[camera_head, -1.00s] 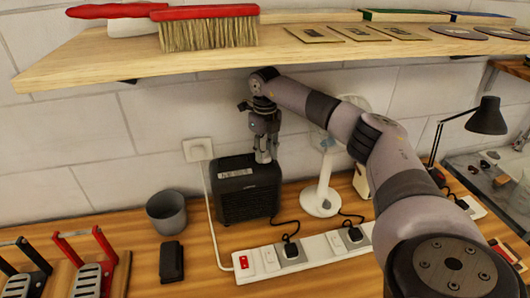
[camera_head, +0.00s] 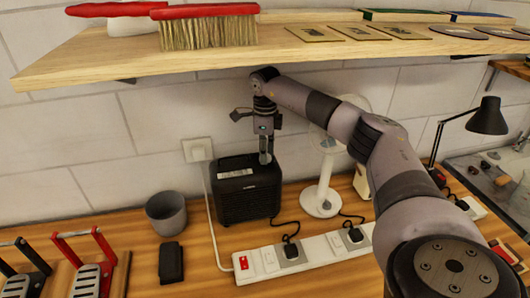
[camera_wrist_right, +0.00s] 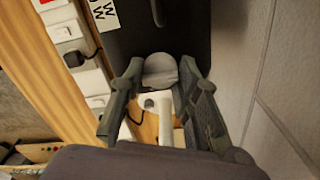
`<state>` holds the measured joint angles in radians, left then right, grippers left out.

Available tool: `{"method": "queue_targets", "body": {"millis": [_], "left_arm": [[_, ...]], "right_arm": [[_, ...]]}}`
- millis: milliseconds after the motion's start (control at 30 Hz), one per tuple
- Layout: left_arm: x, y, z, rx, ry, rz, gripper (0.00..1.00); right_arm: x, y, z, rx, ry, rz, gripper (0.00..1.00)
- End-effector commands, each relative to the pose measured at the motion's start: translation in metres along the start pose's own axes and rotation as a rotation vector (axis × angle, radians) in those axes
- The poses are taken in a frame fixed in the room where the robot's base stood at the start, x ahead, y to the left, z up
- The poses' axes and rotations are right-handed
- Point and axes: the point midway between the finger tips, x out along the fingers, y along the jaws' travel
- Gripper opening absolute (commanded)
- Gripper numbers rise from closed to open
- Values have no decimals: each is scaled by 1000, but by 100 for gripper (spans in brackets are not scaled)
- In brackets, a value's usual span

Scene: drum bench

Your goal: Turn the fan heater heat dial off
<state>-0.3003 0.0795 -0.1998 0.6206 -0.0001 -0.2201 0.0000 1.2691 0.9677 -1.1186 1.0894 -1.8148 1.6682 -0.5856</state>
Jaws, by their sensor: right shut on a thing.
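The fan heater (camera_head: 246,190) is a black box standing on the bench against the tiled wall. It also shows in the right wrist view as a dark surface (camera_wrist_right: 180,25) with a white label. Its heat dial (camera_wrist_right: 160,70) is a grey round knob on top, between the two fingers in the wrist view. My right gripper (camera_head: 265,160) points down at the heater's top right and is shut on the dial; it also shows in the wrist view (camera_wrist_right: 160,82). In the head view the fingers hide the dial, and I cannot read its setting. My left gripper is not in view.
A wooden shelf (camera_head: 330,48) with brushes hangs above my right arm. A white fan (camera_head: 322,190) stands right of the heater. A power strip (camera_head: 315,250) with plugs lies in front. A grey cup (camera_head: 166,212) and a black block (camera_head: 171,262) are to the left.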

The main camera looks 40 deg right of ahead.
Motion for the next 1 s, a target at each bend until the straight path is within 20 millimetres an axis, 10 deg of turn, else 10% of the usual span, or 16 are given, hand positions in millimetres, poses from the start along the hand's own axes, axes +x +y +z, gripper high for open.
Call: {"method": "queue_targets", "body": {"millis": [567,600,1000], "left_arm": [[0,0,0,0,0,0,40],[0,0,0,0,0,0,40],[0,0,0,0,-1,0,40]], "right_arm": [[-2,-1,0,-35,-2,-2,2],[-2,-1,0,-35,-2,-2,30],[0,0,0,-35,-1,-1,51]]}}
